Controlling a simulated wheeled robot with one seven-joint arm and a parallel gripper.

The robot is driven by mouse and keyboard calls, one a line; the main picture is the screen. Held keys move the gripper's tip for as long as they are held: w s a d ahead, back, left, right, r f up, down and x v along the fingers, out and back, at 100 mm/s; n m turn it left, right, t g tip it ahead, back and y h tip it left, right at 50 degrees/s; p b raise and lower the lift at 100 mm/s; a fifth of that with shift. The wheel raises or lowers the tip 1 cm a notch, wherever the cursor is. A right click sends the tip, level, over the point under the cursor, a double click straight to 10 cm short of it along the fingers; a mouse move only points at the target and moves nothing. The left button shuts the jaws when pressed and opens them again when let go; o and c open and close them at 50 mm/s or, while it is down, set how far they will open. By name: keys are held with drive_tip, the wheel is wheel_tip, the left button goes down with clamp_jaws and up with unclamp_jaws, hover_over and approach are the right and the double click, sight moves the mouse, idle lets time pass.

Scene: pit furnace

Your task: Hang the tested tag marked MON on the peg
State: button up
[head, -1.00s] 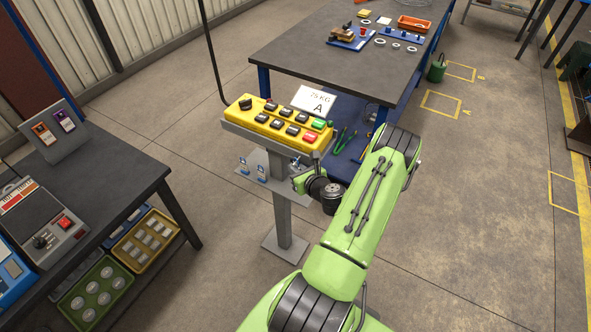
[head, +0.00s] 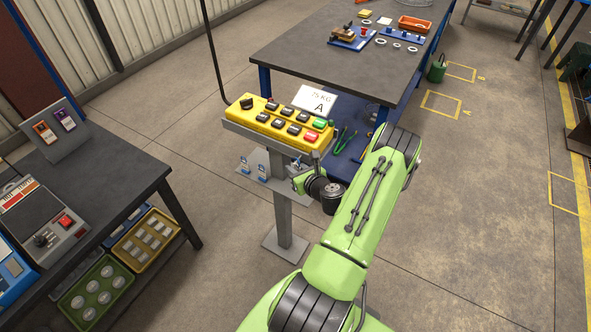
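No peg can be made out clearly. My green arm reaches to the right side of the post, and its wrist is just below the box.
The yellow control box (head: 276,124) with buttons and a sign (head: 315,100) overhangs the bracket. A dark bench (head: 345,55) stands behind. A table (head: 85,180) with a red-buttoned console (head: 45,220) is at left.

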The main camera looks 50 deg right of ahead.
drive_tip(key=p+v, duration=0.4)
drive_tip(key=v, duration=1.2)
drive_tip(key=shift+f, duration=0.15)
drive_tip(key=shift+w, duration=0.1)
